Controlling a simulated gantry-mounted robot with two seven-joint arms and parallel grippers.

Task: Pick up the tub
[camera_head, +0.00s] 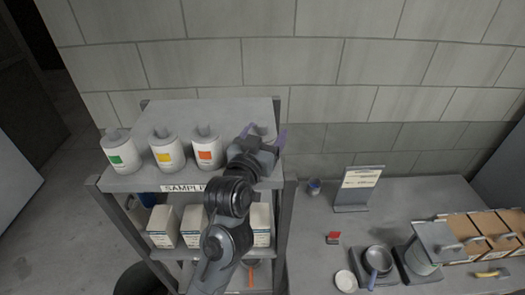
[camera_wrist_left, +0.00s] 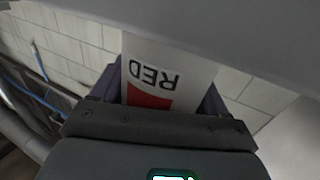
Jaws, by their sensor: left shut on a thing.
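My left gripper (camera_head: 264,133) is at the right end of the upper shelf. Its purple fingers are shut on a white tub (camera_wrist_left: 182,60) with a red patch and the word RED, upside down in the left wrist view; the gripper (camera_wrist_left: 163,95) shows there too. In the head view only a bit of the tub's grey top (camera_head: 258,129) shows; my gripper hides the rest. I cannot tell whether it touches the shelf. Three similar tubs stand in a row to the left, with green (camera_head: 121,152), yellow (camera_head: 165,149) and orange (camera_head: 206,148) labels. My right gripper is out of view.
The grey shelf (camera_head: 240,108) carries a SAMPLE sign; white boxes (camera_head: 163,226) stand on the level below. At right, a grey counter (camera_head: 420,196) holds a sign stand (camera_head: 357,189), a pan (camera_head: 377,260) and a tray of brown boxes (camera_head: 470,227). A block wall is behind.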

